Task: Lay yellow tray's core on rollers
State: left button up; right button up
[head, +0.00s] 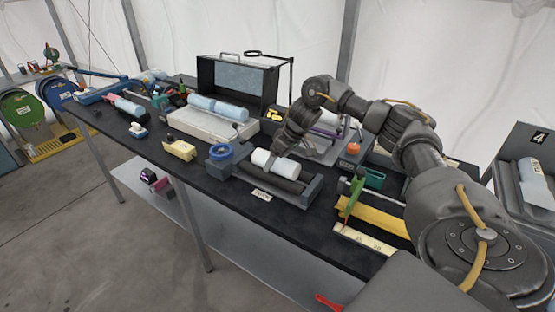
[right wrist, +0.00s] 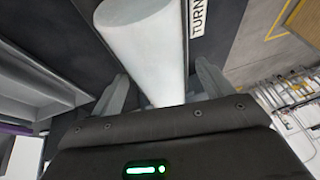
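A white cylindrical core (head: 275,163) lies along the dark rollers (head: 272,183) of a grey stand on the black table; whether its full weight rests on them cannot be told. The core also fills the middle of the right wrist view (right wrist: 150,50). My right gripper (head: 282,152) is just above and behind the core. In the right wrist view its fingers (right wrist: 163,88) stand apart on either side of the core, with gaps visible. A yellow tray-like piece (head: 378,217) lies to the right of the stand. My left gripper is not in view.
A blue tape ring (head: 220,152) and a cream block (head: 180,150) sit left of the stand. A white tray with pale blue rolls (head: 205,126) and an open black case (head: 240,82) stand behind. A green-handled tool (head: 355,190) stands at the right. The table's front edge is close.

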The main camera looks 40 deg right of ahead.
jog(key=shift+f, duration=0.1)
jog(key=shift+s+d+r, duration=0.15)
jog(key=shift+d+r, duration=0.05)
jog(key=shift+r, duration=0.3)
jog(key=p+v, duration=0.1)
jog(key=v, duration=0.8)
jog(key=shift+s+r+p, duration=0.15)
jog(key=shift+r+p, duration=0.15)
jog(key=shift+r, duration=0.1)
